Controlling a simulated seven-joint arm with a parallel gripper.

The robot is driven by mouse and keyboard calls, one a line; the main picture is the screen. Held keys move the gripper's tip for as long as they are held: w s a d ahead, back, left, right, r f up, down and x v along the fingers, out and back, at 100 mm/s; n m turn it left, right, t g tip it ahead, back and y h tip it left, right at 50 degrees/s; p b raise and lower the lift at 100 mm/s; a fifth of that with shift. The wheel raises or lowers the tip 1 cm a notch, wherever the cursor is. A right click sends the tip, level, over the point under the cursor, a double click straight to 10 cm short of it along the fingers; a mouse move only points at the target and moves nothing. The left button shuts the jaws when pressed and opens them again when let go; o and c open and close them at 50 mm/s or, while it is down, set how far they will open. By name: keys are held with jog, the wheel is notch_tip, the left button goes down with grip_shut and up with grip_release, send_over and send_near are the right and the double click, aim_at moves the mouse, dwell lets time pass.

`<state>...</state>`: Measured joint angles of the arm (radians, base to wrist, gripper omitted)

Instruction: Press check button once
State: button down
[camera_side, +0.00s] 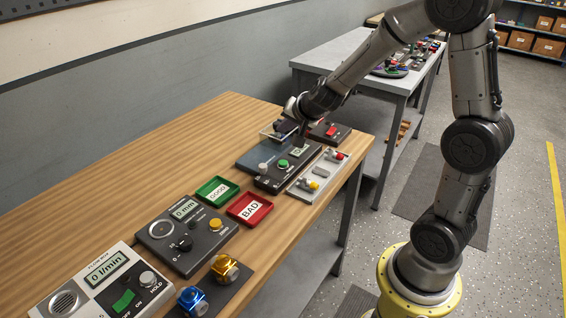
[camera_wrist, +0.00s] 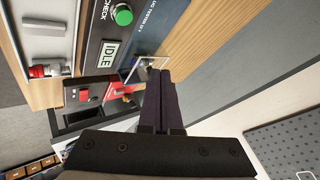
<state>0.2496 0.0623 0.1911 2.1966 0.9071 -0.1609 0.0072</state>
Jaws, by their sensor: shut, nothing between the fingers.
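The check button is a round green button (camera_wrist: 122,15) in the wrist view, with the word CHECK beside it on a dark tester panel. In the side view the green button (camera_side: 283,163) sits on the dark tester box (camera_side: 262,181). The tester's display (camera_wrist: 107,54) reads IDLE. My gripper (camera_wrist: 160,73) is shut, with its two dark fingers together and nothing between them. Its tips are apart from the button, beyond the display end of the panel. In the side view my gripper (camera_side: 300,138) is over the far part of the tester, its tips hard to make out.
A grey tray (camera_side: 316,176) with red and yellow parts lies right of the tester. A red-switched box (camera_side: 330,132) stands behind. Green GOOD (camera_side: 217,190) and red BAD (camera_side: 250,208) trays, and a box with a yellow button (camera_side: 187,231), lie nearer. The wooden table's left side is clear.

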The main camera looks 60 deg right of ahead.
aim_at(284, 165)
jog(key=shift+f, duration=4.25)
jog(key=shift+f, duration=0.4)
jog(key=shift+f, duration=0.55)
jog(key=shift+r, duration=0.95)
jog(key=shift+r, duration=2.5)
